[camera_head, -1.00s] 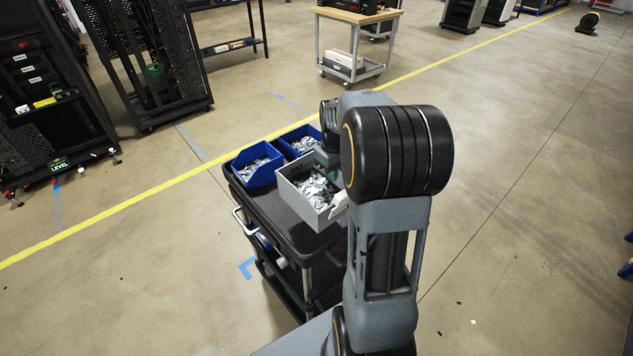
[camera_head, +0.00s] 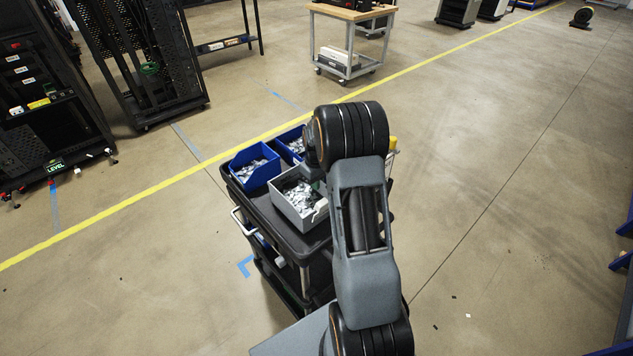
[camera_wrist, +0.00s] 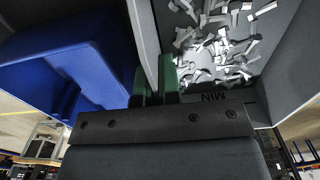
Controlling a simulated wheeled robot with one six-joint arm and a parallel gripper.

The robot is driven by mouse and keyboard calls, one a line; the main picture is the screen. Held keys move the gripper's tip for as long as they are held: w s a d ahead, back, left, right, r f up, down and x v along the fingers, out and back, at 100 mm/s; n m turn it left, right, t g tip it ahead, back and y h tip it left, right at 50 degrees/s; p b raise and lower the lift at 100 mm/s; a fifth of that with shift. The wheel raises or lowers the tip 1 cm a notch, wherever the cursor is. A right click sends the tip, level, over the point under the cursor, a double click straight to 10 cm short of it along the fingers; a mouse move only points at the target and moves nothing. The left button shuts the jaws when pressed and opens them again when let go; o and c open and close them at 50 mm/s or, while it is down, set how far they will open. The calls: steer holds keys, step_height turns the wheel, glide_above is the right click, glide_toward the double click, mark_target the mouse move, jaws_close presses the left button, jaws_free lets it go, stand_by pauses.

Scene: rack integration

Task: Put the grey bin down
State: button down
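The grey bin (camera_head: 290,203), full of small light metal parts, is at the black cart's top (camera_head: 262,205), right of a blue bin (camera_head: 254,166). It looks level and low; I cannot tell whether its base touches the cart. In the wrist view my gripper (camera_wrist: 155,82) has one green finger on each side of the grey bin's wall (camera_wrist: 146,35), shut on it. The parts (camera_wrist: 215,50) lie inside, to the right. In the head view my arm hides the fingers.
A second blue bin (camera_head: 290,143) with parts stands at the cart's back, partly behind my arm. A blue bin (camera_wrist: 65,60) is close left of my fingers in the wrist view. The cart's front left top is bare. Black racks (camera_head: 150,75) stand back left.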

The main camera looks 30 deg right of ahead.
steer(key=c, duration=1.8)
jaws_free()
steer(key=shift+f, duration=0.25)
steer(key=o, duration=0.5)
steer(key=shift+r, duration=0.15)
